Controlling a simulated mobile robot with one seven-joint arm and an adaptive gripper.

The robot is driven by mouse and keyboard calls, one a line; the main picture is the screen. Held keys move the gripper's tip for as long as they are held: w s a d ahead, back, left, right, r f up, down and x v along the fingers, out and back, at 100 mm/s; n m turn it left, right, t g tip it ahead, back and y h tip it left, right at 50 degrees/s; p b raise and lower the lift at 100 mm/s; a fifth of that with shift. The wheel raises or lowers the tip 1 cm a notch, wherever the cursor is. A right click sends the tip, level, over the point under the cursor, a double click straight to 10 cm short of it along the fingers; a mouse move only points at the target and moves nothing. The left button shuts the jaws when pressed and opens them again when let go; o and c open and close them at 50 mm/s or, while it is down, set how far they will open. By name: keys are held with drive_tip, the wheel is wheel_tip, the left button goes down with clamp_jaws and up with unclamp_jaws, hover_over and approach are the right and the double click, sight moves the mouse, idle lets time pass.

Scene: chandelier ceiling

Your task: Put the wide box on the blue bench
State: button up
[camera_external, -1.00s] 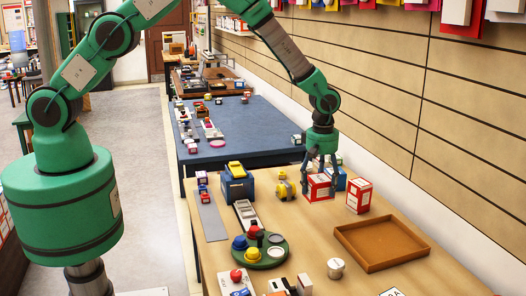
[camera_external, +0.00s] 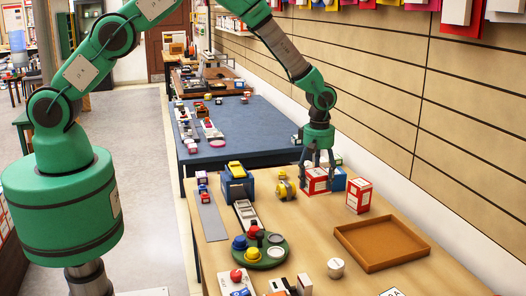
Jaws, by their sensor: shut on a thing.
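My gripper (camera_external: 317,168) points down over the wooden table, its fingers around a red-and-white box (camera_external: 315,183), which looks like the wide box. The fingers are shut on it and partly cover it. I cannot tell if it is clear of the tabletop. The blue bench (camera_external: 250,115) stands behind the wooden table, with a bare stretch in its middle and right.
A taller red-and-white box (camera_external: 359,196) and a blue box (camera_external: 338,180) stand close to the held box. A yellow toy (camera_external: 285,188) is left of it. An empty brown tray (camera_external: 415,255) lies in front right. Small items line the bench's left side.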

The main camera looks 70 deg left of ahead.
drive_tip(key=s+a+f+n+b, duration=0.1)
drive_tip(key=a+n, duration=0.2)
drive_tip(key=a, duration=1.6)
drive_tip(key=s+a+f+n+b, duration=0.15)
drive_tip(key=a+n, duration=0.25)
drive_tip(key=a, duration=1.5)
drive_tip(key=s+a+n, duration=0.2)
drive_tip(key=s+a, duration=0.3)
drive_tip(key=a, duration=0.5)
drive_tip(key=s+a+f+n, duration=0.1)
drive_tip(key=s+a, duration=0.4)
drive_tip(key=a, duration=0.5)
drive_tip(key=s+a+f+n, duration=0.1)
drive_tip(key=s+a+n, duration=0.1)
drive_tip(key=s+a, duration=0.4)
drive_tip(key=a, duration=0.4)
drive_tip(key=shift+n, duration=0.3)
drive_tip(key=shift+w+a+f+b, duration=0.15)
drive_tip(key=shift+w+a+f, duration=0.1)
drive_tip(key=shift+w+a, duration=1.6)
drive_tip(key=shift+w+a+f+b, duration=0.2)
drive_tip(key=shift+w+a, duration=1.6)
drive_tip(key=shift+w, duration=0.2)
drive_tip(key=shift+w+a+f+b, duration=0.15)
drive_tip(key=shift+w+a+f, duration=0.1)
drive_tip(key=shift+w+a, duration=1.6)
drive_tip(key=shift+f, duration=0.1)
drive_tip(key=shift+f, duration=1.65)
